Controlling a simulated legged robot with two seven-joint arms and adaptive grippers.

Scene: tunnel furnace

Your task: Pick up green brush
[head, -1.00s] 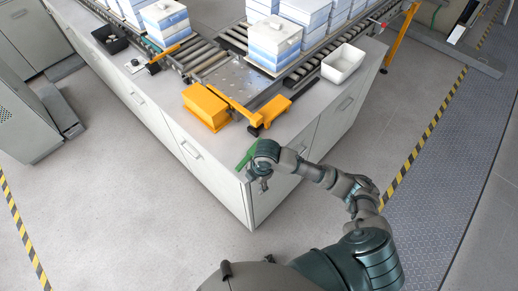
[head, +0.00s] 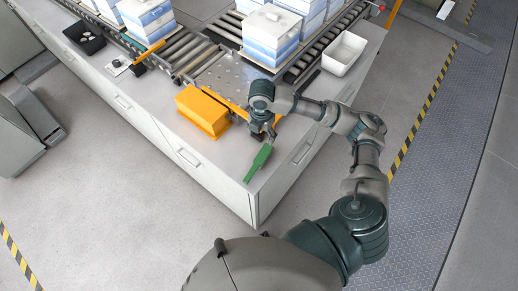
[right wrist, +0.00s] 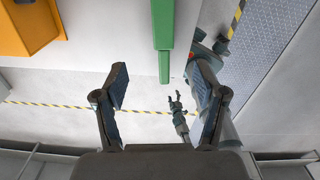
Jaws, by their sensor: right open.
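The green brush (head: 258,163) lies on the near corner of the grey counter top (head: 222,152) in the head view. In the right wrist view the brush (right wrist: 164,35) comes down from the top edge, its narrow end between and ahead of the fingers. My right gripper (head: 265,134) is open and empty, just beyond the far end of the brush in the head view. Its two fingers (right wrist: 161,88) stand wide apart in the right wrist view. What seems to be my left gripper (right wrist: 177,103) hangs small and low there; its jaws are too small to judge.
An orange box (head: 203,110) stands left of my right gripper. A roller conveyor (head: 190,52) carries white-and-blue boxes (head: 271,34) behind. A white bin (head: 344,52) is at the right, a black tray (head: 84,38) at the far left. The counter's near edge is close to the brush.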

